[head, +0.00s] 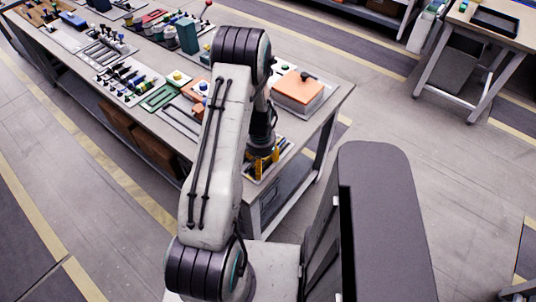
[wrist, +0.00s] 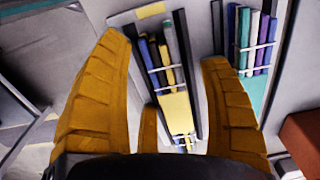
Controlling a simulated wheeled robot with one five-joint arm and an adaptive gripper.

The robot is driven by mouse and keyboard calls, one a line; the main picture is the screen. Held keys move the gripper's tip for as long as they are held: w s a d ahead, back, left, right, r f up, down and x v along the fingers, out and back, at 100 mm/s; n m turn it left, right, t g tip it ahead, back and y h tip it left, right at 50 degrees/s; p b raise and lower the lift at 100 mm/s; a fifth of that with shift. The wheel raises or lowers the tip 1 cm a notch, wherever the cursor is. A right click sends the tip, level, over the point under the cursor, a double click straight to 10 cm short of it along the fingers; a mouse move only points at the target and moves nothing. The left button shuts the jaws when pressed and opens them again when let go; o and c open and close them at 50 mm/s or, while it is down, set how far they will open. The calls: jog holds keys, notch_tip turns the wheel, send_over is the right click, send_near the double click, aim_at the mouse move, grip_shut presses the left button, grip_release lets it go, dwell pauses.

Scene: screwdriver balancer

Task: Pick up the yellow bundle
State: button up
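The yellow bundle (wrist: 174,104) shows in the wrist view between my fingers. It is a set of several blue, dark, yellow and grey rods with a yellow wrap, lying between two dark rails on a light tray. My gripper (wrist: 164,55) has yellow-orange fingers, spread apart on either side of the bundle, with a gap to each side. Whether they touch it or how high they are above it I cannot tell. In the head view my gripper (head: 265,165) points down over the table's near right end, and the bundle is mostly hidden there.
In the head view an orange box (head: 298,88) sits behind my gripper. The table (head: 335,95) holds many tools to the left.

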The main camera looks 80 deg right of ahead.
jog(key=c, duration=1.2)
jog(key=shift+o, duration=0.2)
jog(key=shift+r, duration=0.1)
